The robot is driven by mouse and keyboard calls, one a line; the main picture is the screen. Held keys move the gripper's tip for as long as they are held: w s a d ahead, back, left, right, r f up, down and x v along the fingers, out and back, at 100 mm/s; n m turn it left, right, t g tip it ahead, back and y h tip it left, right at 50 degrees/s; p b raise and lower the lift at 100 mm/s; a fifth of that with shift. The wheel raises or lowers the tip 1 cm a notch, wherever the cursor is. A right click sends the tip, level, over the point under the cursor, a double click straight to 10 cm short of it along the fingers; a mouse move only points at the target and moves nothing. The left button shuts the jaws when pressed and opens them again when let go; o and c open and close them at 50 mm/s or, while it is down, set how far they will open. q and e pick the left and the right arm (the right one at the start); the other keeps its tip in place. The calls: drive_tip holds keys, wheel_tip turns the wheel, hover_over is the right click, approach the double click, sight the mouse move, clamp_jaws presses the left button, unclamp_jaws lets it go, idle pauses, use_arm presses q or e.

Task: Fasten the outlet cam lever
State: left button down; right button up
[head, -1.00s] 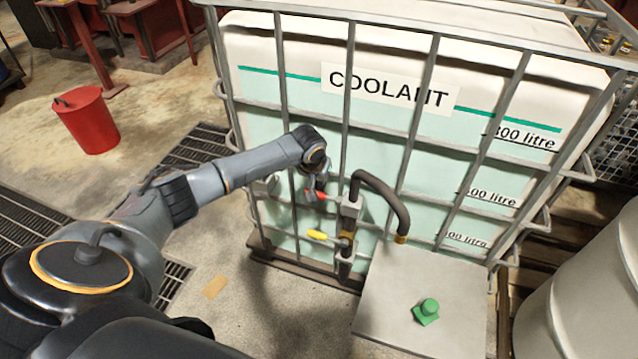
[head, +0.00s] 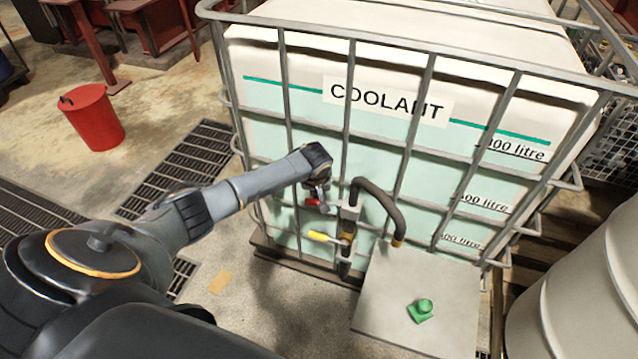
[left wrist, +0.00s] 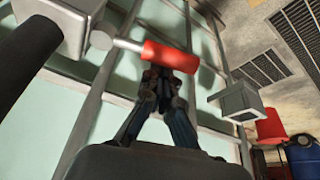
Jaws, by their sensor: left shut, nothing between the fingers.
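The outlet stack (head: 350,213) stands at the front of the coolant tank, with a black hose from its top. A lever with a red handle (head: 313,202) sticks out leftward from it. In the left wrist view the red handle (left wrist: 171,57) is on a silver rod from a grey block (left wrist: 62,22). My left gripper (head: 322,205) is shut and empty, right at the red handle. In the left wrist view its fingertips (left wrist: 163,76) come together just under the handle and partly behind it; I cannot tell if they touch. A yellow handle (head: 318,237) is lower on the stack. My right gripper is not in view.
Cage bars (head: 284,100) cover the coolant tank (head: 290,113). The black hose (head: 379,196) bends down to the right. A grey slab (head: 400,335) with a green fitting (head: 422,311) lies in front. A red bucket (head: 93,118) stands left, beyond clear floor.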

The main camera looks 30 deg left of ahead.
sight(317, 202)
use_arm(q)
drive_tip(key=n+p, duration=0.1)
drive_tip(key=s+d+n+p, duration=0.1)
drive_tip(key=p, duration=0.1)
drive_tip(key=s+n+y+p, duration=0.1)
drive_tip(key=shift+s+d+r+n+g, duration=0.15)
drive_tip(key=shift+r+n+g, duration=0.1)
drive_tip(key=shift+n+g, duration=0.15)
drive_tip(key=shift+s+d+f+n+p, duration=0.1)
drive_tip(key=shift+s+d+n+p, duration=0.3)
drive_tip(key=shift+n+p, duration=0.55)
drive_tip(key=shift+s+d+f+n+g+y+p, duration=0.15)
drive_tip(key=shift+s+d+n+g+p, duration=0.3)
drive_tip(key=shift+n, duration=0.3)
drive_tip(key=shift+s+d+r+n+g+y+p, duration=0.1)
drive_tip(key=shift+s+d+n+g+y+p, duration=0.1)
drive_tip(key=shift+d+n+p, duration=0.4)
drive_tip(key=shift+s+d+f+n+g+y+p, duration=0.15)
drive_tip(key=shift+s+d+n+g+p, duration=0.2)
drive_tip(key=shift+d+n, duration=0.45)
